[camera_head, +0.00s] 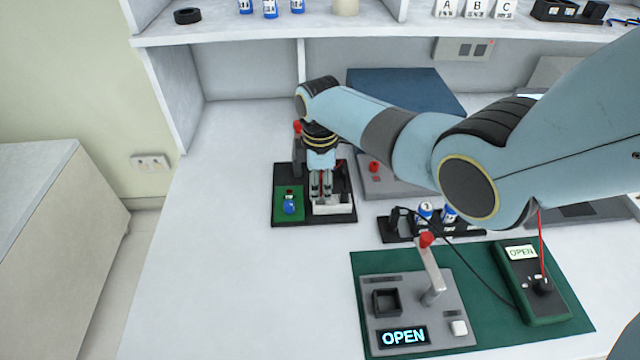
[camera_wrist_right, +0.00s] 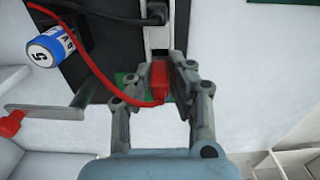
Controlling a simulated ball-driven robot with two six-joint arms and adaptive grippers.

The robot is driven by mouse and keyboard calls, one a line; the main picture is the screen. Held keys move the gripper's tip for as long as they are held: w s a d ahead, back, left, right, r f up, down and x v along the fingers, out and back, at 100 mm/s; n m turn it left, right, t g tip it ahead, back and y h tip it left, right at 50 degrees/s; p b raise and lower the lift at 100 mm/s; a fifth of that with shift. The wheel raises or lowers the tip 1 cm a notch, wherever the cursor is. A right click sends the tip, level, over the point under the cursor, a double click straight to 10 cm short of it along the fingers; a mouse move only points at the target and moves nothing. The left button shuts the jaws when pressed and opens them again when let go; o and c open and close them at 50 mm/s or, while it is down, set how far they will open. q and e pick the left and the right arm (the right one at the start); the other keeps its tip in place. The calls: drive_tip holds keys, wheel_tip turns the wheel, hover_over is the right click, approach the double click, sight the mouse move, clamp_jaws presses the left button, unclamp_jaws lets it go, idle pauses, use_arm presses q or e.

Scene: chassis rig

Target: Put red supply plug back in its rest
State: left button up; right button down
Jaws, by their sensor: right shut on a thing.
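My right gripper (camera_head: 321,192) reaches down over a black tray (camera_head: 264,222). In the right wrist view its fingers (camera_wrist_right: 168,88) are shut on the red plug (camera_wrist_right: 159,78). A red lead (camera_wrist_right: 92,66) runs from the plug up to the left. In the head view the fingers hide most of the plug. A white block (camera_head: 336,209) lies on the tray just beside the fingertips. I cannot tell which part is the plug's rest, or whether the plug touches it. My left gripper is not in view.
A green pad (camera_head: 282,203) with a blue-capped part is left of the fingers. A red-knobbed lever (camera_wrist_right: 10,122) stands close by. A grey box (camera_head: 383,188) is right of the tray. The OPEN panel (camera_head: 410,310) and green meter (camera_head: 530,285) are nearer. The left tabletop is clear.

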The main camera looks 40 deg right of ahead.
sight(320, 181)
drive_tip(key=shift+f+b, duration=0.85)
drive_tip(key=shift+f, duration=0.35)
drive_tip(key=c, duration=1.1)
unclamp_jaws()
drive_tip(key=shift+c, duration=0.2)
wheel_tip(320, 181, up, 12)
drive_tip(key=shift+f, duration=0.1)
